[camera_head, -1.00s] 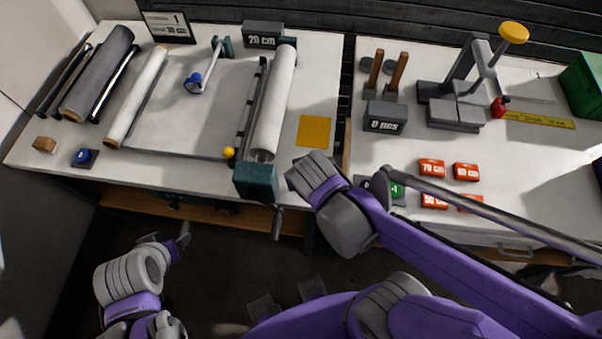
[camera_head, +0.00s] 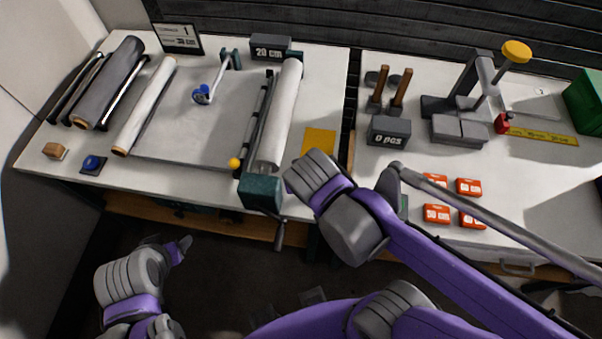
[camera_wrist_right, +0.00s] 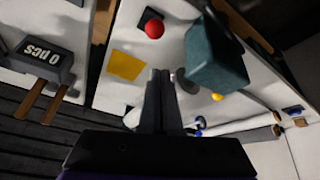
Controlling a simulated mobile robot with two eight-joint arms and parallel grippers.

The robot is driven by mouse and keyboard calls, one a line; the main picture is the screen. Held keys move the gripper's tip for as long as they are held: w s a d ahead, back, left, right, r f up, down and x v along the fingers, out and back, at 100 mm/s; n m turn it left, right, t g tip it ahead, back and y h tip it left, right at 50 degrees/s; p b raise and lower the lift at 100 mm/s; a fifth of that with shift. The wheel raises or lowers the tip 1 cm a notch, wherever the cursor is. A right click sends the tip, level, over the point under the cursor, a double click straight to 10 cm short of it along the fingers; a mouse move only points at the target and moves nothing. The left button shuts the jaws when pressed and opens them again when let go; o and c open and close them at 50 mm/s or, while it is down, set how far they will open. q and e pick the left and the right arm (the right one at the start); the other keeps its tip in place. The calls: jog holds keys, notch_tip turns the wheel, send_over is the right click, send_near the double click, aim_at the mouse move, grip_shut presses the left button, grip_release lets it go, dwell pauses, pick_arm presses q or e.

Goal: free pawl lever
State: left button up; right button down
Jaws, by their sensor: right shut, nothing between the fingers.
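I cannot pick out the pawl lever for certain. The teal end block (camera_head: 261,192) sits at the near end of the white roll (camera_head: 283,105), with a dark crank (camera_head: 279,236) hanging from it. It also shows in the right wrist view (camera_wrist_right: 216,55). A grey rounded part (camera_wrist_right: 187,82) lies beside the block there, close to the fingertips of my right gripper (camera_wrist_right: 160,75), which is shut and empty. A red ball knob (camera_wrist_right: 155,28) on a black base stands past the fingertips. My left gripper (camera_head: 180,249) is low, off the table; its jaws are unclear.
A yellow knob (camera_head: 234,163) ends a bar beside the roll. A yellow-orange square (camera_head: 319,142) lies right of the roll. Grey and white rolls lie at left. Several red boxes (camera_head: 437,213) and a "0 pcs" block (camera_head: 388,131) are on the right table.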

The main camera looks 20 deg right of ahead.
jog(key=shift+s+a+v, duration=0.1)
jog(key=shift+s+v, duration=0.05)
jog(key=shift+v, duration=0.8)
jog(key=shift+s+a+v, duration=0.1)
jog(key=shift+s+v, duration=0.05)
jog(key=shift+v, duration=0.8)
jog(key=shift+f, duration=0.2)
